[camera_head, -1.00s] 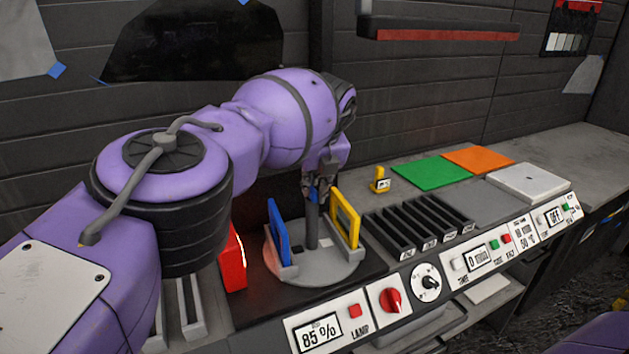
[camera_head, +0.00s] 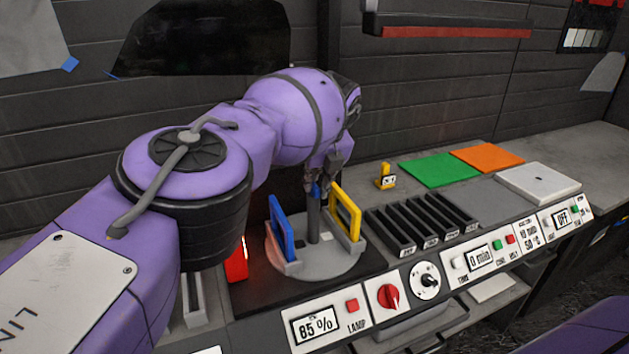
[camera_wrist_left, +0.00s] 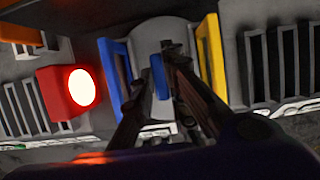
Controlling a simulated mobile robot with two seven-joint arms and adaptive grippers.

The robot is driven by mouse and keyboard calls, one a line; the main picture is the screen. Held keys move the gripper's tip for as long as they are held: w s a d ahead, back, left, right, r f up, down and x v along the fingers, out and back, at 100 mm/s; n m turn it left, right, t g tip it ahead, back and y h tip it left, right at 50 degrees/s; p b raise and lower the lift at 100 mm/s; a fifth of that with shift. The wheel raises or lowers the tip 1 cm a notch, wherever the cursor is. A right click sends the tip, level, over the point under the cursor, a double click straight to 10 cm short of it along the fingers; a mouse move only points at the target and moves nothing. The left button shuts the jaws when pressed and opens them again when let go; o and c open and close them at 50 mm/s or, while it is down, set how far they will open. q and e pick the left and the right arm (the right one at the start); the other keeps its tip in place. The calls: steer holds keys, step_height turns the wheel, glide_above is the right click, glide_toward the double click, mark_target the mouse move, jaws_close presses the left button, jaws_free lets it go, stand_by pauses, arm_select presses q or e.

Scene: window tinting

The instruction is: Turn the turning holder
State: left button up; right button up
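The turning holder is a round grey plate (camera_head: 318,264) on the bench, with a blue frame (camera_head: 282,228) upright on its left, a yellow frame (camera_head: 345,211) upright on its right and a grey post between them. A blue handle (camera_head: 316,190) tops the post. My left gripper (camera_head: 319,181) is at the handle. In the left wrist view, the blue handle (camera_wrist_left: 159,77) lies between the gripper's fingers, which appear closed against both sides. The contact is partly hidden in the head view. My right gripper is not in view.
A red lamp (camera_head: 237,262) glows left of the holder. To the right are a black slotted rack (camera_head: 422,226), a small yellow piece (camera_head: 385,176), a green sheet (camera_head: 440,171), an orange sheet (camera_head: 487,158) and a white box (camera_head: 538,182). A control panel (camera_head: 357,312) runs along the front.

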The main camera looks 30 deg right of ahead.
arm_select(q)
steer(key=o, duration=0.4)
steer(key=v, duration=1.2)
steer(key=shift+r, duration=0.1)
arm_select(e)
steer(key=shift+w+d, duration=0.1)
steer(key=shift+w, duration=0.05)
